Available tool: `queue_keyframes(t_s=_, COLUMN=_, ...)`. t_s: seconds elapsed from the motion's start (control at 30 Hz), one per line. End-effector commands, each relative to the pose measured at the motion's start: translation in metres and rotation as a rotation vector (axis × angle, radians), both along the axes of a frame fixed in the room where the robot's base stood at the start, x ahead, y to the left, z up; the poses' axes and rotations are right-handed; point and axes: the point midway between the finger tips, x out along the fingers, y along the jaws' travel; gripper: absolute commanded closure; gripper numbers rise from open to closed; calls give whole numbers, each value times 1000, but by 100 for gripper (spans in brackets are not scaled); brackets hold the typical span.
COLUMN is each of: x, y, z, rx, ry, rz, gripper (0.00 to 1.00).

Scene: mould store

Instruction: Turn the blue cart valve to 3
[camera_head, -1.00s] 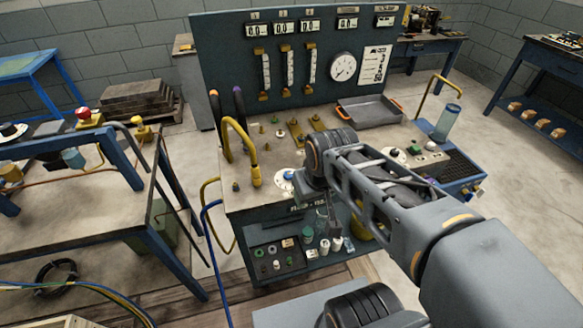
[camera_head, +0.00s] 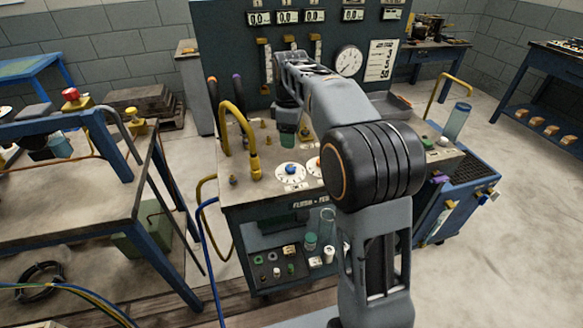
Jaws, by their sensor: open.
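The blue valve (camera_head: 291,169) is a small blue knob on a round white dial on the front part of the cart top. The dial's marks are too small to read. The cart (camera_head: 262,208) stands in the middle, with a dark upright panel at its back. My arm reaches over the cart, and its end hangs down behind the blue valve.
A second dial with an orange knob (camera_head: 317,163) is right of the blue one, partly hidden by my arm. A yellow hooked pipe (camera_head: 252,145) rises at left. A workbench (camera_head: 75,190) stands left.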

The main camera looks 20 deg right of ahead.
Motion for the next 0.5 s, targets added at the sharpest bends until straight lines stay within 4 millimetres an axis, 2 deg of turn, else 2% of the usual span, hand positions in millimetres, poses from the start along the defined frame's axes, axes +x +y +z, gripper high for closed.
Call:
queue_keyframes(t_s=0.03, x=-1, y=0, z=-12, rx=0, ry=3, rz=-1, gripper=40)
queue_keyframes(t_s=0.2, x=-1, y=0, z=-46, rx=0, ry=3, rz=-2, gripper=40)
queue_keyframes(t_s=0.5, x=-1, y=0, z=-93, rx=0, ry=0, rz=-3, gripper=40)
